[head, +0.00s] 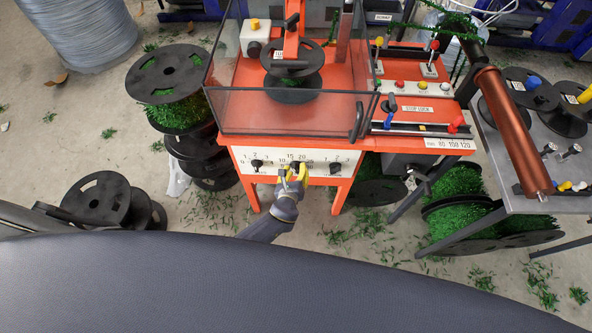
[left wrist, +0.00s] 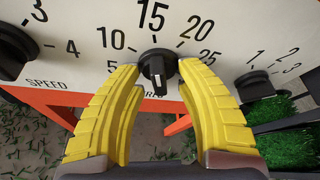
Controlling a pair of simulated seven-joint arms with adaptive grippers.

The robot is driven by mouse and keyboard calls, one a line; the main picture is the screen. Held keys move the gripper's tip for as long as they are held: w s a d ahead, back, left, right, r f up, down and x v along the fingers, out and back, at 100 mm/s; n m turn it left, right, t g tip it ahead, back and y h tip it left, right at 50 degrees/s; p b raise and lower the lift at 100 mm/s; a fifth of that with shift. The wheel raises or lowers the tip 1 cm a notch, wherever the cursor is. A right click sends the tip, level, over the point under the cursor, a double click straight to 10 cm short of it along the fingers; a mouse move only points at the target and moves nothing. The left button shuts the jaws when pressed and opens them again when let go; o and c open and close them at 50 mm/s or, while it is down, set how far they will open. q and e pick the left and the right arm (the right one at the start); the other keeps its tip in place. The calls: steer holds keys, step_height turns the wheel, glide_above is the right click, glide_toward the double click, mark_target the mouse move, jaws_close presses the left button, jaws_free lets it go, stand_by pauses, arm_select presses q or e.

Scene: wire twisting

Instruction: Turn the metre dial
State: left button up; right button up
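The metre dial is the middle black knob (left wrist: 157,66) on a white panel, below the numbers 10, 15, 20 and 25. A pale line on the knob faces downward. The label under it is partly hidden. My left gripper (left wrist: 160,78) has its yellow fingers spread, one on each side of the knob. The tips are close to its sides; I cannot tell if they touch it. In the head view the left gripper (head: 292,172) is in front of the panel and covers part of the dial. My right gripper is not in view.
A speed knob (left wrist: 16,50) sits left of the dial and another knob (left wrist: 253,86) right of it. The panel (head: 232,158) is on the front of an orange machine (head: 400,142) with a clear guard. Black spools (head: 98,202) stand on the littered floor at left.

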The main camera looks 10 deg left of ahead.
arm_select(q)
jaws_close()
stand_by(0.6)
steer(key=n+t+h, duration=0.1)
steer(key=n+h, duration=0.1)
steer(key=n, duration=0.1)
steer(key=shift+n+t+h, duration=0.5)
steer(key=shift+n+h, duration=0.1)
steer(key=shift+n, duration=1.2)
